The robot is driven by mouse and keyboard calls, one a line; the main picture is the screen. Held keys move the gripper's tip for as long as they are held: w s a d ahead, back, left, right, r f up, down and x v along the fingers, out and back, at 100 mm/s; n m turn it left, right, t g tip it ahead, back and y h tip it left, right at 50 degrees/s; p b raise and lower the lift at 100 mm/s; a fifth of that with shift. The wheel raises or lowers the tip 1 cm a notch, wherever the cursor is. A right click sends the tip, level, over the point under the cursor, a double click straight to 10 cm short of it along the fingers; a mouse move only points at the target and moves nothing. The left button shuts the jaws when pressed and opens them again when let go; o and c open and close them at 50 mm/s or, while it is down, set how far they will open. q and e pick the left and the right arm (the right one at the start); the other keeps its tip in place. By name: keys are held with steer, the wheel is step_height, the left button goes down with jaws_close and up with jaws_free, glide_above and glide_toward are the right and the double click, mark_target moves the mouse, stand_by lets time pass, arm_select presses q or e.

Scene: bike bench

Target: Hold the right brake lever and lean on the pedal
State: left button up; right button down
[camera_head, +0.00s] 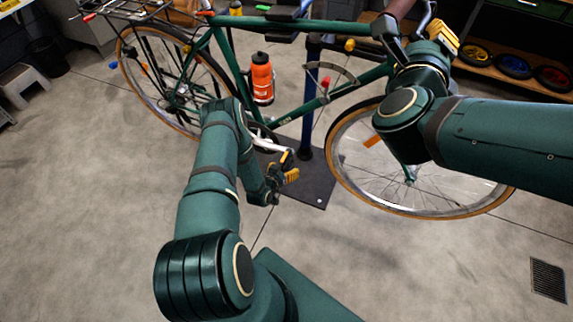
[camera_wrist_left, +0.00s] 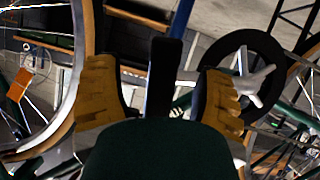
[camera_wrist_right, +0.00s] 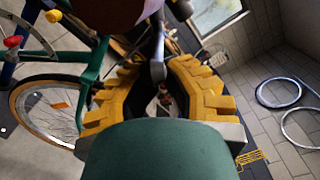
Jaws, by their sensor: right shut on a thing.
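The green bicycle (camera_head: 297,112) stands side-on in front of me. My right gripper (camera_head: 436,40) is at the handlebar's right end. In the right wrist view, the grey brake lever (camera_wrist_right: 158,62) runs down between the yellow pads of my right gripper (camera_wrist_right: 158,100), which is shut on it. My left gripper (camera_head: 284,170) is low beside the silver crank (camera_head: 270,145). In the left wrist view, my left gripper (camera_wrist_left: 160,95) has its pads wide apart, with a dark upright block (camera_wrist_left: 165,75), apparently the pedal, between or beyond them. Whether they touch is unclear.
An orange bottle (camera_head: 262,78) sits on the frame. A blue stand post (camera_head: 307,125) rises from a dark base plate (camera_head: 312,190). The front wheel (camera_head: 345,175) is right of the left gripper. The near floor (camera_head: 120,210) is clear on the left.

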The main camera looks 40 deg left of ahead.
arm_select(q)
steer(key=shift+r, duration=0.1)
arm_select(e)
steer(key=shift+r, duration=0.15)
steer(key=w+d+f, duration=0.1)
steer(key=d+f, duration=0.2)
steer(key=d, duration=0.2)
steer(key=shift+w+d+f, duration=0.25)
steer(key=shift+d+f, duration=0.1)
steer(key=shift+d, duration=0.05)
arm_select(q)
steer(key=p+v, duration=0.5)
steer(key=v, duration=0.5)
steer(key=shift+p, duration=0.35)
arm_select(e)
step_height(320, 180, up, 6)
steer(key=shift+f, duration=0.15)
